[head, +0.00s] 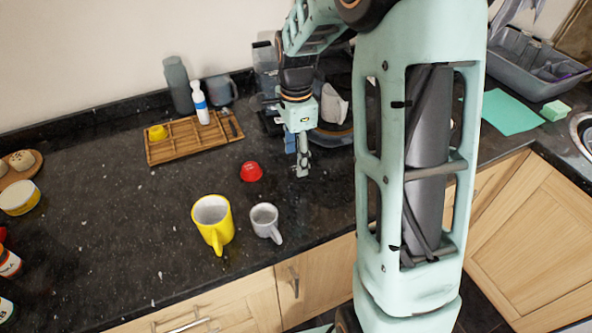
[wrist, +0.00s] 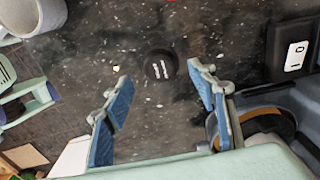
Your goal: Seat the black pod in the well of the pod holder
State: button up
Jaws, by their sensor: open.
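The black pod (wrist: 158,66) is a small dark disc with pale marks on top, lying on the dark counter in the wrist view. I cannot make it out in the head view. My gripper (head: 301,172) is open, pointing down over the counter. In the wrist view its blue-padded fingers (wrist: 161,80) stand apart on either side below the pod, with nothing between them touching it. I cannot identify the pod holder for certain. A blue-grey, rounded piece with a dark recess and a brown disc (wrist: 262,127) is right of the fingers, partly cut off.
A wooden tray (head: 168,150) with a white bottle (head: 201,105) is behind. A dark box with a white switch (wrist: 297,56) is right of the pod. Counter around the pod is clear.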

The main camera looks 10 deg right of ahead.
aim_at(296, 164)
notch_tip(296, 164, down, 3)
jog(key=shift+f, duration=0.15)
jog(key=shift+c, duration=0.4)
jog(key=c, duration=0.9)
